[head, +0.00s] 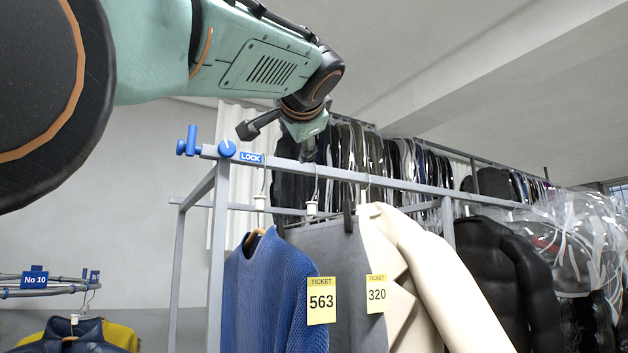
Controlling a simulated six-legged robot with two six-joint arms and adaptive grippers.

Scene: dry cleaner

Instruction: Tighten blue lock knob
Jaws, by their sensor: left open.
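The blue lock knob (227,148) is a round dial with a white line, at the left end of the grey rail's top corner. A blue LOCK label (251,158) sits just right of it. A blue T-shaped handle (188,141) stands at the rail's end, left of the knob. My left gripper (277,143) reaches in from the upper left. It is open and empty, with its dark fingers spread above and right of the knob, apart from it in the picture. How far it is in depth I cannot tell. My right gripper is not in view.
A grey rack rail (420,187) runs to the right with hanging clothes: a blue sweater (265,285), grey garment, cream coat (415,275) and black jacket (515,280). Yellow tickets 563 and 320 hang there. A No 10 rail (35,282) stands lower left. Bagged clothes hang behind.

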